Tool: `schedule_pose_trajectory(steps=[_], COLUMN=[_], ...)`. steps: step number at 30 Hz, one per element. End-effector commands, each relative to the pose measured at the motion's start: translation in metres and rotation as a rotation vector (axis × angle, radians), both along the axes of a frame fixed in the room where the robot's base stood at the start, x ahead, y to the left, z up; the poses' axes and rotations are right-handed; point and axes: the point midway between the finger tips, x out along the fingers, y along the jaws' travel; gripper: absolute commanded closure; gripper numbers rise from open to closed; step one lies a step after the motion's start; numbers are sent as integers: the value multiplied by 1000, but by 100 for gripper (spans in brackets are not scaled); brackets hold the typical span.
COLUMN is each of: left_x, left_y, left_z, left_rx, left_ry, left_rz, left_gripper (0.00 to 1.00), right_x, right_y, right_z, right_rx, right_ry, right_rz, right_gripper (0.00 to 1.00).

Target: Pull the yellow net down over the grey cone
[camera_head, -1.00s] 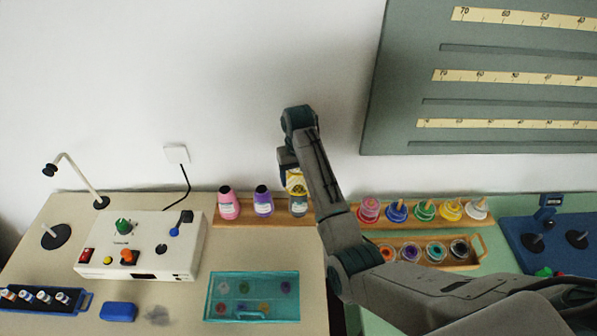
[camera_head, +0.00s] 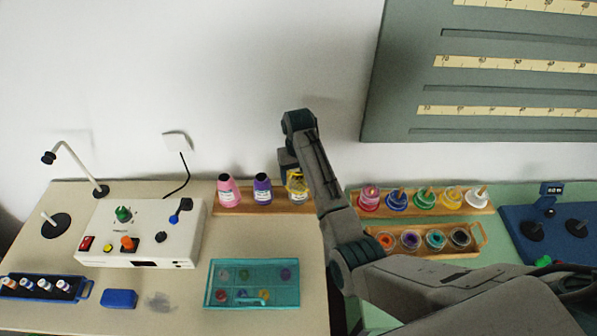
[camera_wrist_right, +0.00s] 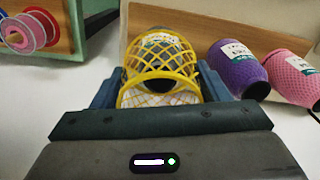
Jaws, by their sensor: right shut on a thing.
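The yellow net (camera_wrist_right: 160,60) is an open mesh tube with a thick rim, held between the fingers of my right gripper (camera_wrist_right: 158,97). The grey cone (camera_wrist_right: 158,38) with a white label shows through and beyond the mesh in the right wrist view, so the net surrounds at least part of it. In the head view the net (camera_head: 297,182) is at the cone's place on the wooden rack, just below my right gripper (camera_head: 289,165). My forearm hides the right side of net and cone there. My left gripper is not in view.
A purple cone (camera_head: 262,188) and a pink cone (camera_head: 228,190) stand left of the grey one on the wooden rack (camera_head: 239,207). Racks of coloured spools are at the right. A teal tray (camera_head: 211,292) and a white control box (camera_head: 190,236) lie in front and left.

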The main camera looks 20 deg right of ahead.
Motion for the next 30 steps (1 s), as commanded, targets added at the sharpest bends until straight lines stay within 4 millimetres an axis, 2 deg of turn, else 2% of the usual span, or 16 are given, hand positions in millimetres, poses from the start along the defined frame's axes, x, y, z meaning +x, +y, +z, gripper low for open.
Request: schedule_pose_trajectory(steps=[30], left_x=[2], left_y=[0], left_z=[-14], left_rx=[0], left_ry=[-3], left_rz=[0], left_gripper=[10], right_x=[0], right_y=[0], right_z=[-51], right_rx=[0], right_ry=[1], right_rz=[0], right_gripper=[52])
